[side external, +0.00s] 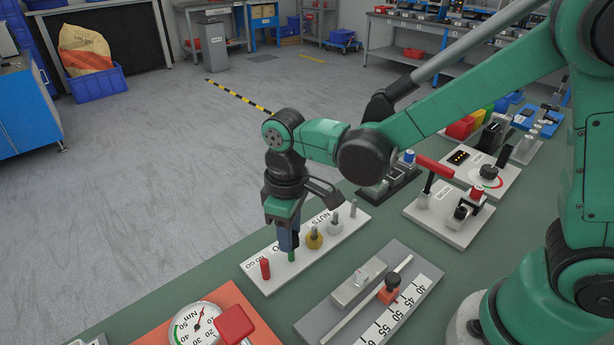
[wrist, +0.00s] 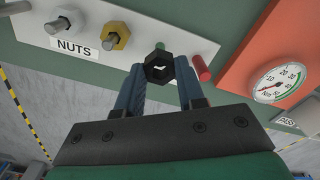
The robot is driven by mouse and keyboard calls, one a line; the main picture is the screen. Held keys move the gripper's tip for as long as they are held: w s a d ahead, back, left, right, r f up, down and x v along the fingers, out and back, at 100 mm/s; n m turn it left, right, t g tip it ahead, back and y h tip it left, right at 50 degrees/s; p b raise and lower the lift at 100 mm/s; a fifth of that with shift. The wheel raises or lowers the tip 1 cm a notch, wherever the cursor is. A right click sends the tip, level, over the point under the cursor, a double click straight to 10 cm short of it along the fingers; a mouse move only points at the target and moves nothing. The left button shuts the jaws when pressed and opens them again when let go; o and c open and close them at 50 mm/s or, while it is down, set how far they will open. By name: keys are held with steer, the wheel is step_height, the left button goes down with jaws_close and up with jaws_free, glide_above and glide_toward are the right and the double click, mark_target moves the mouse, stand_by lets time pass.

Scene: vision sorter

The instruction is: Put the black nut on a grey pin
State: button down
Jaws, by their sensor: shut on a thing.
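The black nut (wrist: 160,68) is held between the blue fingertips of my gripper (wrist: 158,75) in the wrist view, its hole facing the camera. In the side view my gripper (side external: 289,242) points down over the white NUTS board, by the green pin (side external: 291,256); I cannot make out the nut there. A bare grey pin (side external: 353,208) stands at the board's far end. Beside it a steel nut (side external: 335,228) sits on a pin, then a brass nut (side external: 314,238) on another. In the wrist view the green pin (wrist: 160,46) shows just behind the black nut.
A red pin (side external: 265,268) stands at the near end of the white board (side external: 292,278). An orange plate with a round dial (side external: 196,326) lies in front, and a grey slide gauge (side external: 318,325) lies to the right. A lever fixture (side external: 450,222) stands further right.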

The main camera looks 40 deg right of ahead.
steer(key=shift+r, duration=0.45)
steer(key=w+d+r+m, duration=0.1)
steer(key=d+r+m, duration=0.15)
steer(key=d, duration=0.45)
step_height(320, 180, up, 2)
steer(key=r+m, duration=0.1)
steer(key=m, duration=0.3)
glide_above(355, 200)
steer(key=shift+a+f+n, duration=0.15)
steer(key=shift+f+n, duration=0.1)
steer(key=shift+f, duration=2.6)
steer(key=shift+f, duration=1.2)
steer(key=shift+c, duration=0.3)
jaws_free()
